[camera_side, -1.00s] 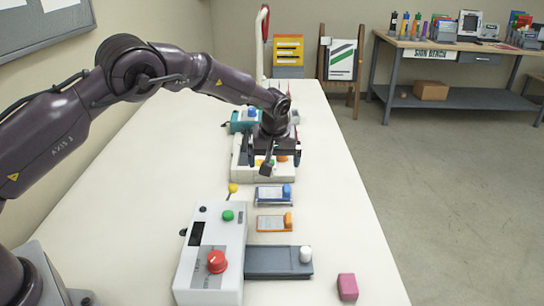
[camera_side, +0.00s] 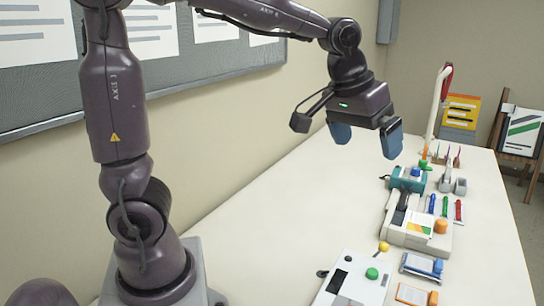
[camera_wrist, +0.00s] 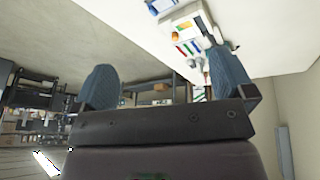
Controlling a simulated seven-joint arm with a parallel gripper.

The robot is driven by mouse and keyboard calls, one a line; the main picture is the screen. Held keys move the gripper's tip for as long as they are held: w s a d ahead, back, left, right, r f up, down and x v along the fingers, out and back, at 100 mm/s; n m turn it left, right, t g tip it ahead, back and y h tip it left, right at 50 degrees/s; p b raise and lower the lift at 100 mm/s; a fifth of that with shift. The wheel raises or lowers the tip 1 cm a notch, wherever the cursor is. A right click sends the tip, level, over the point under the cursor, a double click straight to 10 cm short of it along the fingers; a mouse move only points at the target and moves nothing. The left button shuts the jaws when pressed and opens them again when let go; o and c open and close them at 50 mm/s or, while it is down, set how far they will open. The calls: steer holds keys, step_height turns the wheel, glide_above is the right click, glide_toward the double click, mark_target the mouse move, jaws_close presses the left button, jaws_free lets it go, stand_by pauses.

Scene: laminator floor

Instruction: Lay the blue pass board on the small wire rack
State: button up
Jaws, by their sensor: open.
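The blue pass board (camera_side: 422,265) lies flat on the white table at the lower right of the side view, with a pale card and a blue knob on it. It seems to show partly at the top edge of the wrist view (camera_wrist: 160,5). My gripper (camera_side: 366,142) hangs high above the table, well up and left of the board, with its blue-padded fingers apart and nothing between them. Both fingers also frame the wrist view (camera_wrist: 168,82). I cannot make out the small wire rack for certain in either view.
An orange board (camera_side: 414,295) lies just in front of the blue one. A grey control box (camera_side: 350,284) with a green button stands to its left. Behind are a cream machine (camera_side: 410,236), coloured pens (camera_side: 445,206) and a teal device (camera_side: 407,181). The table's left part is clear.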

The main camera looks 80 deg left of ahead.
steer(key=s+f+m+t, duration=0.1)
steer(key=s+m, duration=0.3)
steer(key=s, duration=1.2)
steer(key=shift+d, duration=0.45)
